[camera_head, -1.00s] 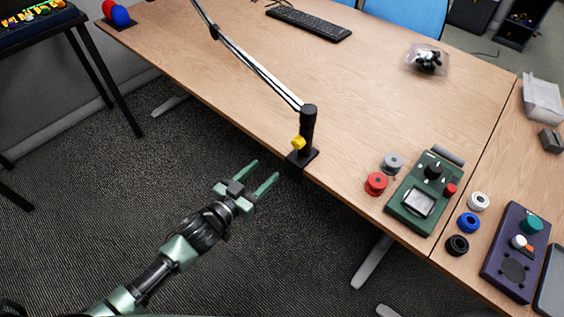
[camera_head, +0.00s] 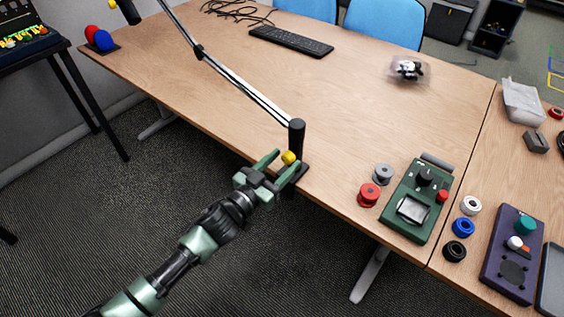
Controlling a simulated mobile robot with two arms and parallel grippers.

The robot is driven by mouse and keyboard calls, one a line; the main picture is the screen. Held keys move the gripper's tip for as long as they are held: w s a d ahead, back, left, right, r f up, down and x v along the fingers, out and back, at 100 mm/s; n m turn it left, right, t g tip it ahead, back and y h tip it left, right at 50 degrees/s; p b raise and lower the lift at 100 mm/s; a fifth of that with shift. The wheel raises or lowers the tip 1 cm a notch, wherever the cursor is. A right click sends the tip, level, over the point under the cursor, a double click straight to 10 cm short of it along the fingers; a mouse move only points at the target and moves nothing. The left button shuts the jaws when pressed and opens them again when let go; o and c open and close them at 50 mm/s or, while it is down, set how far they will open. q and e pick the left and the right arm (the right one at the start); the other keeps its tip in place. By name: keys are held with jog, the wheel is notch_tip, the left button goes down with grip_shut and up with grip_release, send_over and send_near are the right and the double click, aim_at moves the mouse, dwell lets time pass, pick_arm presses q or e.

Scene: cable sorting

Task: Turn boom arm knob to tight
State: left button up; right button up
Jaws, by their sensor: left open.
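The boom arm (camera_head: 245,85) rises from a black clamp post (camera_head: 297,139) at the table's near edge. Its yellow knob (camera_head: 290,157) sits low on the left side of the post. My left gripper (camera_head: 284,163) is open, with its green fingers on either side of the knob. Whether the fingers touch the knob cannot be told. The base of the clamp is partly hidden behind the gripper. My right gripper does not show.
To the right on the table (camera_head: 340,100) stand a green device (camera_head: 418,187), a red spool (camera_head: 369,195), a grey spool (camera_head: 383,174) and a purple device (camera_head: 512,255). A keyboard (camera_head: 291,41) lies at the back. The middle of the table is clear.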

pick_arm(q)
grip_shut()
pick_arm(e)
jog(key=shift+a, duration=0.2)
pick_arm(q)
jog(key=shift+m, duration=0.3)
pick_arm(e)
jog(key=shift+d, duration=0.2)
pick_arm(q)
jog(key=shift+m, duration=0.5)
jog(key=m, duration=0.6)
jog(key=shift+s+f, duration=0.1)
jog(key=m, duration=0.4)
jog(key=shift+d+m, duration=0.1)
jog(key=shift+m, duration=0.3)
jog(key=m, duration=0.5)
jog(key=shift+f+b, duration=0.1)
jog(key=shift+b, duration=0.25)
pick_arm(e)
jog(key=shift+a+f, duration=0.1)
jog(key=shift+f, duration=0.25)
pick_arm(q)
jog(key=shift+m, duration=0.4)
